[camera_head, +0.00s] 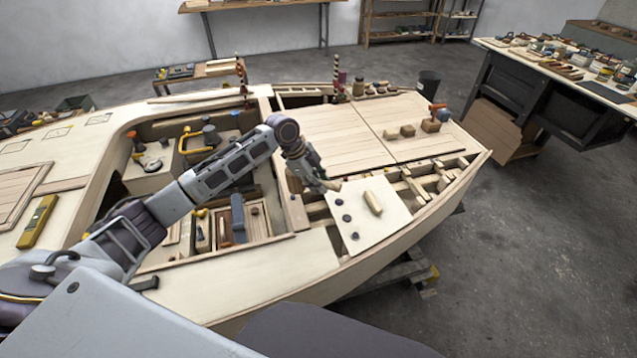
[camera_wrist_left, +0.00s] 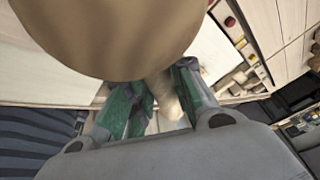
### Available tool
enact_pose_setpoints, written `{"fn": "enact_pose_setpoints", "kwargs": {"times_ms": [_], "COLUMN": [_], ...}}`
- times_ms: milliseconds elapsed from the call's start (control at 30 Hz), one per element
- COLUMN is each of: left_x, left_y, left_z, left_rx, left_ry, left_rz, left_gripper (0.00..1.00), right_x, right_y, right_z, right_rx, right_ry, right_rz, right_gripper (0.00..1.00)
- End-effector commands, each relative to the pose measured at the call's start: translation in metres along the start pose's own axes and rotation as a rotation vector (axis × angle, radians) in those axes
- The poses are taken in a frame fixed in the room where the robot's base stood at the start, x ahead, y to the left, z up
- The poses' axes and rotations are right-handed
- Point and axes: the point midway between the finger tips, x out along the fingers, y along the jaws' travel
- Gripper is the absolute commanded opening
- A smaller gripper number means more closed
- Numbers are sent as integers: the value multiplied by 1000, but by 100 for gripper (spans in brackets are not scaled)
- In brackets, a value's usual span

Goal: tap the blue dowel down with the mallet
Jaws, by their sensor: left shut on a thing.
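My left gripper (camera_head: 326,185) is over the left edge of a pale board (camera_head: 385,228) on the hull. In the left wrist view its green fingers (camera_wrist_left: 158,95) are shut on a pale wooden piece, seemingly the mallet's handle (camera_wrist_left: 165,98). A large round tan face, seemingly the mallet's head (camera_wrist_left: 110,35), fills the top of that view. In the head view a tan oblong (camera_head: 373,203) shows over the board; I cannot tell if it touches it. Three dark round dowel ends (camera_head: 346,218) stand along the board's left side. I cannot tell which is blue. My right gripper is not in view.
Open framed bays (camera_head: 432,180) lie right of the board. A flat plywood deck (camera_head: 335,135) lies behind it, with wooden blocks (camera_head: 431,125) at its right. A hull recess left of the board holds tools and a blue bottle-like thing (camera_head: 238,215).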

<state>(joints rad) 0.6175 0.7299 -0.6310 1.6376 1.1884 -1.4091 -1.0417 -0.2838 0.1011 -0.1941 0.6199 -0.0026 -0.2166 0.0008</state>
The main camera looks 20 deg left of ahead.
Motion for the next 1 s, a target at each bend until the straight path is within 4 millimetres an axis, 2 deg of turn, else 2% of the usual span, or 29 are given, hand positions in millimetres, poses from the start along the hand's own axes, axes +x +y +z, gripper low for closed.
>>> {"fn": "enact_pose_setpoints", "kwargs": {"times_ms": [200, 433, 700, 833, 1000], "left_x": [-3, -2, 0, 13, 44], "left_y": [-1, -1, 0, 3, 8], "left_z": [-2, -1, 0, 6, 18], "left_rx": [1, 1, 0, -1, -1], "left_ry": [1, 1, 1, 0, 0], "left_rz": [-2, -2, -1, 2, 2], "left_gripper": [0, 0, 0, 0, 0], "right_x": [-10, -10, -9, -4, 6], "right_y": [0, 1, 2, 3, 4], "right_z": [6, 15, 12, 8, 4], "right_rx": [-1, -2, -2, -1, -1], "right_ry": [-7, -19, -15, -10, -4], "right_rz": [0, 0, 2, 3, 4], "right_gripper": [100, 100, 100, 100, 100]}}
